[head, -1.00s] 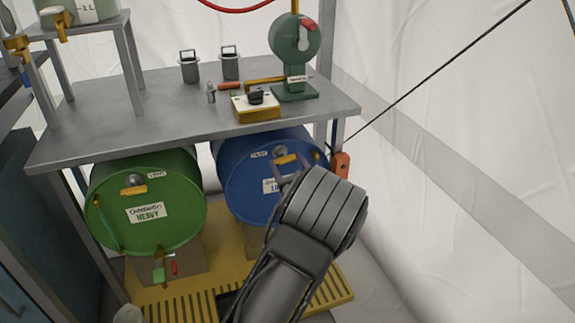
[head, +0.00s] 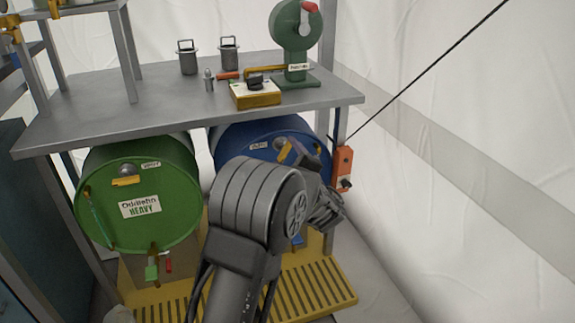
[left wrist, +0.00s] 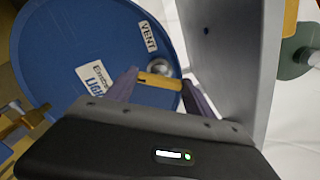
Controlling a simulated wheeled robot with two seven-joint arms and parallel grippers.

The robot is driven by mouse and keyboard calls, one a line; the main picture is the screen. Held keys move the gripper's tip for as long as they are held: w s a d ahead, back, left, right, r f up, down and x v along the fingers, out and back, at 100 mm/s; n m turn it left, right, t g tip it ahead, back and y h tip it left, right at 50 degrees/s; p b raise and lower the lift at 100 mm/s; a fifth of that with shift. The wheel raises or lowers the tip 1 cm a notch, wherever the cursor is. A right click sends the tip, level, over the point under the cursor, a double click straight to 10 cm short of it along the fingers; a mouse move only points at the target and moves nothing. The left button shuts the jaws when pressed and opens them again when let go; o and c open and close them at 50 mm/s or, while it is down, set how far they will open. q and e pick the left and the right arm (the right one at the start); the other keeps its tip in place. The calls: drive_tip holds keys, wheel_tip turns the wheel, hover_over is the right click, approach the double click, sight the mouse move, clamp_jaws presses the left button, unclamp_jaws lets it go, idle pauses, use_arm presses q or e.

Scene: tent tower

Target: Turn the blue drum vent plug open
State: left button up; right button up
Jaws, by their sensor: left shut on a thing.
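The blue drum (head: 232,140) lies on its side under the grey bench, its round end facing me. Its vent plug has a yellow bar handle (left wrist: 160,81) near the drum's upper rim, beside the VENT label (left wrist: 148,37). My left gripper (head: 291,150) is shut on this handle, with one purple-grey finger at each end of the bar in the left wrist view (left wrist: 160,85). In the head view the handle looks slanted, and my left wrist and forearm hide most of the drum's face. My right gripper is not in view.
The bench (head: 160,105) overhangs the drum close to my gripper. A green drum (head: 140,205) lies to the left. An orange box (head: 342,168) hangs at the right by the bench leg. A yellow slatted platform (head: 310,290) lies below.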

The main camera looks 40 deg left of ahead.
use_arm(q)
drive_tip(key=n+b, duration=0.1)
drive_tip(key=n, duration=0.2)
drive_tip(key=shift+f+b, duration=0.15)
drive_tip(key=shift+b, duration=0.15)
drive_tip(key=n, duration=1.1)
drive_tip(key=shift+n, duration=0.3)
drive_tip(key=n, duration=0.5)
drive_tip(key=shift+f+n, duration=0.1)
drive_tip(key=shift+n, duration=0.2)
drive_tip(key=o, duration=1.4)
drive_tip(key=shift+d, duration=0.1)
